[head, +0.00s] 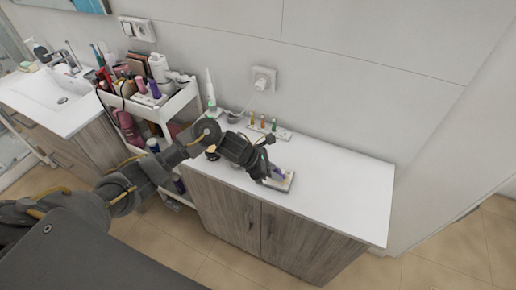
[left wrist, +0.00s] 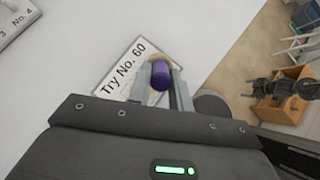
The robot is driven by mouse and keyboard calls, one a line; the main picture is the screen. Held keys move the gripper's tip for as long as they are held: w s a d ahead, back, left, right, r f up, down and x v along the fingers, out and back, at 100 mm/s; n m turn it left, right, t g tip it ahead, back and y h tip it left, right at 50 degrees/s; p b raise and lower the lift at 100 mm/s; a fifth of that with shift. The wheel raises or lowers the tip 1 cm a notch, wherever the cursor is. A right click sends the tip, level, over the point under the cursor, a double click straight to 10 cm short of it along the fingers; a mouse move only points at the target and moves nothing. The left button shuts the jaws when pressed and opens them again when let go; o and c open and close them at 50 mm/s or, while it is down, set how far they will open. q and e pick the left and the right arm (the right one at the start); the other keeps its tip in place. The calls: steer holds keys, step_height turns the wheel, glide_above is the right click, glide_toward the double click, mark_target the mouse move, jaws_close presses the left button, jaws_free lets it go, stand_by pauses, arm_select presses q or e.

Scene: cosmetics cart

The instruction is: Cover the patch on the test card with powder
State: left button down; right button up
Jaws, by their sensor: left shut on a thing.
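My left gripper (head: 272,177) is low over the front part of the white counter. It is shut on a purple-handled tool (left wrist: 160,76), which also shows as a small purple spot in the head view (head: 279,174). The test card (left wrist: 120,76), marked "Try No. 60", lies on the counter under the gripper; its edge shows in the head view (head: 288,184). A tan rounded part shows just beyond the purple handle, over the card. I cannot tell whether the tool touches the card. The patch is hidden or not distinct.
A white numbered rack (head: 282,134) with several coloured-handled tools stands at the back of the counter. A white cart (head: 178,104) full of cosmetics stands to the left, before a sink (head: 50,92). The counter's right part (head: 345,190) is clear.

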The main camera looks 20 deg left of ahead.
arm_select(q)
steer(key=shift+d+r+p, duration=0.25)
steer(key=shift+p, duration=0.2)
steer(key=shift+a+f+b, duration=0.35)
steer(key=shift+f+b, duration=0.1)
steer(key=shift+a+b, duration=1.65)
steer(key=shift+a, duration=1.45)
step_height(320, 180, up, 3)
steer(key=shift+s+f+p, duration=0.1)
steer(key=shift+p, duration=0.65)
step_height(320, 180, up, 6)
steer(key=shift+d+f+p, duration=0.1)
steer(key=shift+f+p, duration=0.1)
steer(key=shift+p, duration=1.05)
steer(key=shift+d, duration=0.1)
